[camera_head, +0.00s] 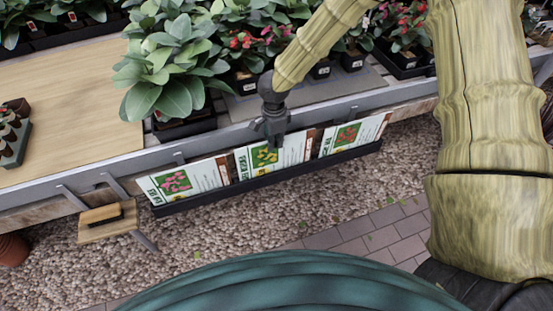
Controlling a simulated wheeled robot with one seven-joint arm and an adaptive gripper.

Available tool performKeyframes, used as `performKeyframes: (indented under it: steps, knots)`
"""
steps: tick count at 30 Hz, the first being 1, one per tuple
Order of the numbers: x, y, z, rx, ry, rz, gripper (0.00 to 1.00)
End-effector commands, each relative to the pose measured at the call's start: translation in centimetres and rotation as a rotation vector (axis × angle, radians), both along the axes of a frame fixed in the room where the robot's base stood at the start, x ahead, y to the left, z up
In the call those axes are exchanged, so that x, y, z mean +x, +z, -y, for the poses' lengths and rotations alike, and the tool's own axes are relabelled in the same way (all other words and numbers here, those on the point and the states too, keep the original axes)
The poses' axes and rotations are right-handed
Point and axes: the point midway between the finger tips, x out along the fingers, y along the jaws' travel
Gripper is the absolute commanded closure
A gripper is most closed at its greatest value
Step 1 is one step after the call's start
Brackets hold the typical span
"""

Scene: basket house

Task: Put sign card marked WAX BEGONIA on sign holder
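Three white sign cards stand in a row, leaning along a black ledge (265,183) on the front of the bench. The left card (178,184) has a pink-flower picture, the middle card (263,160) a yellow-flower one, and the right card (345,137) a red-flower one. Their lettering is too small to read, so I cannot tell which is WAX BEGONIA. I cannot surely single out the sign holder; several small grey brackets line the bench front. My gripper (271,138) points down at the middle card's top edge and overlaps it in view. Its finger gap and any contact are unclear.
Potted plants (170,75) stand along the bench, with a bare wooden board (80,95) at the left. A small wooden shelf (108,225) holding a brush-like block juts out at lower left. Gravel (240,225) and brick paving (370,232) lie open in front.

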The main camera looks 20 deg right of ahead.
Motion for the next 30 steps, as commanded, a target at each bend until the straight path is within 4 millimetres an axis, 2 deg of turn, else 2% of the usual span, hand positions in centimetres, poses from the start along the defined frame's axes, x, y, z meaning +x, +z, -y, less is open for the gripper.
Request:
performKeyframes:
  steps: [30]
  knots:
    - [0.0,4.4,0.0,0.0,-0.001,-0.001,1.0]
